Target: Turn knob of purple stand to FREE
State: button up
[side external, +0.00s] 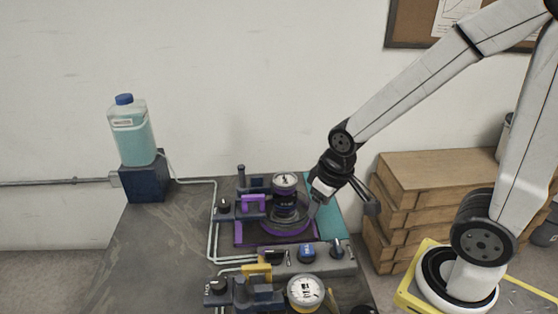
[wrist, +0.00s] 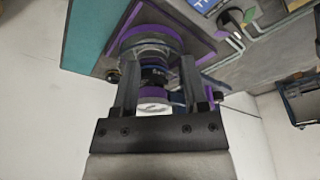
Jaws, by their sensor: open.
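The purple stand (side external: 238,238) has a purple base plate, a white-faced dial on a dark round column (side external: 284,202) and a purple bracket (side external: 253,202). A small dark knob (side external: 223,205) sits at the stand's left end. My gripper (side external: 308,212) is at the right side of the column, away from that knob. In the wrist view my gripper (wrist: 157,72) has its two fingers apart, with the column and its purple ring (wrist: 152,36) showing between them. I cannot tell whether the fingers touch the column. No FREE marking is readable.
A similar yellow stand (side external: 257,272) with a dial (side external: 306,292) stands in front. Between them is a grey panel (side external: 275,261) with blue knobs (side external: 307,252). Pipes run along the left. A bottle (side external: 133,133) stands on a blue block (side external: 145,182) at the back left. The left tabletop is clear.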

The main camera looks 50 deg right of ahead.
jog(key=w+r+v, duration=0.1)
jog(key=w+v, duration=0.1)
jog(key=v, duration=0.8)
jog(key=m+g, duration=0.3)
jog(key=m, duration=0.8)
send_over(223, 204)
jog(key=f, duration=0.2)
jog(key=shift+s+f, duration=0.1)
jog(key=shift+f, duration=1.85)
jog(key=shift+f, duration=0.15)
jog(key=shift+f, duration=3.75)
grip_shut()
